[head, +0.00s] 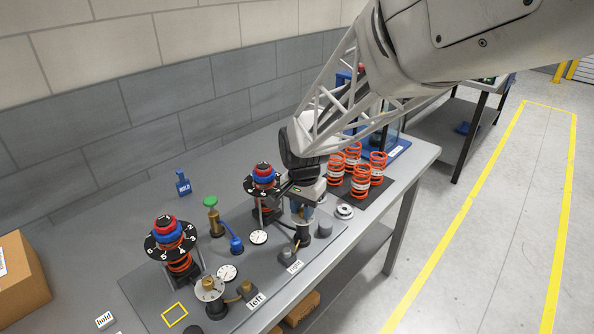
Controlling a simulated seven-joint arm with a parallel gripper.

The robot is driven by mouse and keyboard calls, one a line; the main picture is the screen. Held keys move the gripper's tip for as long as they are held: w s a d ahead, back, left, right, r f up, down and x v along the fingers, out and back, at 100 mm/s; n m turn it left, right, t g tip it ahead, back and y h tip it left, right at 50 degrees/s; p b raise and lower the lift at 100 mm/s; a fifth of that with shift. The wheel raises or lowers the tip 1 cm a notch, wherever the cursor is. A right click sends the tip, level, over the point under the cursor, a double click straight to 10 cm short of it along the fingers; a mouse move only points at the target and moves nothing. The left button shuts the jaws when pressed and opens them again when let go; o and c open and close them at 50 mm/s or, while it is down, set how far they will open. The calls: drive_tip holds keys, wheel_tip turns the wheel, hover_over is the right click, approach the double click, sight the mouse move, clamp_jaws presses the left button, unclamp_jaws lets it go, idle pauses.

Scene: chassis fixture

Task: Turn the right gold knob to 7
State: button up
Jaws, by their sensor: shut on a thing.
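My gripper (301,211) points down over the right station and is shut at the top of its round post. The right gold knob is hidden between and behind my fingers, so I cannot read its setting. A pale disc (301,228) shows just below the fingertips. The "right" label (295,267) lies in front of this station. The left station has a matching pale disc with a gold knob (208,283) at its middle, untouched, behind the "left" label (255,301).
A numbered black dial on an orange spring (263,179) stands close left of my gripper. A similar one (170,239) stands farther left. Several orange springs (362,180) stand to the right. A green-topped brass part (212,212) and white gauges (258,237) are nearby.

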drive_tip(key=m, duration=0.4)
drive_tip(key=shift+m, duration=0.4)
drive_tip(key=m, duration=0.4)
drive_tip(key=shift+r, duration=0.1)
drive_tip(key=o, duration=0.9)
drive_tip(key=shift+r, duration=3.85)
